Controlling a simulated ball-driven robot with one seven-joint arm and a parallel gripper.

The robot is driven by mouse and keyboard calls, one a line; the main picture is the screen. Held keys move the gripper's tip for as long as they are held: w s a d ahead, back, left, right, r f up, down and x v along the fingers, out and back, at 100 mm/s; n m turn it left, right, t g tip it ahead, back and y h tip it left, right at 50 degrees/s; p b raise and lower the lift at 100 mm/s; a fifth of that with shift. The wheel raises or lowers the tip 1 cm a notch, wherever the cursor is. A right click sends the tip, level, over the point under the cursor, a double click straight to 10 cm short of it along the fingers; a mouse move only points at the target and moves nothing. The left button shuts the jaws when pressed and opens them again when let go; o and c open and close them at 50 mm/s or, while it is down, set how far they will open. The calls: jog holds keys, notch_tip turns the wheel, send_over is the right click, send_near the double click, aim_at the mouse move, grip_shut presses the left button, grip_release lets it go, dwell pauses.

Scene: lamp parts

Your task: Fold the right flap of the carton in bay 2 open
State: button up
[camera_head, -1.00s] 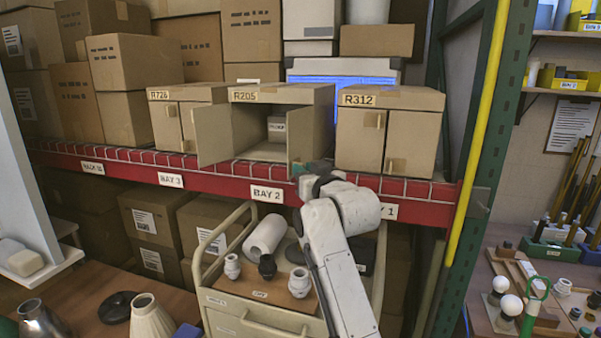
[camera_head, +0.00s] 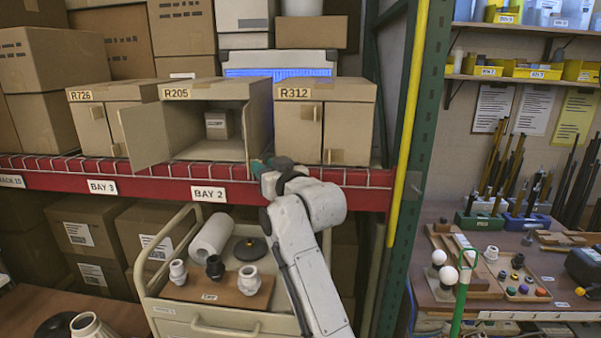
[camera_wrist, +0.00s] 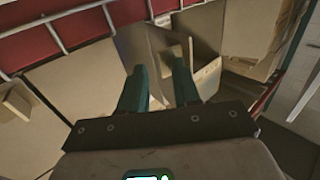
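The carton R205 (camera_head: 205,88) stands on the shelf above the BAY 2 label. Its left flap (camera_head: 144,135) stands open toward the left. Its right flap (camera_head: 258,125) stands out from the right side of the opening, seen at a steep angle. My gripper (camera_head: 262,163) is at the lower end of this flap, in front of the shelf edge. In the wrist view my gripper (camera_wrist: 160,82) has its two green fingers apart. What looks like the right flap (camera_wrist: 208,78) is beside the right finger; whether they touch is unclear.
The closed carton R312 (camera_head: 325,125) stands close on the right, and carton R726 (camera_head: 95,125) on the left. A small box (camera_head: 218,124) is inside R205. A cart (camera_head: 215,315) with lamp parts stands below. A yellow post (camera_head: 408,125) rises at the right.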

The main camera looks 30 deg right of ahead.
jog(key=s+d+p, duration=0.2)
jog(key=s+d, duration=0.3)
jog(key=s, duration=0.2)
dwell(0.9)
jog(key=shift+f, duration=0.1)
jog(key=shift+s, duration=0.1)
jog(key=s+b, duration=0.3)
jog(key=s, duration=0.7)
jog(key=shift+s+d, duration=0.3)
dwell(0.3)
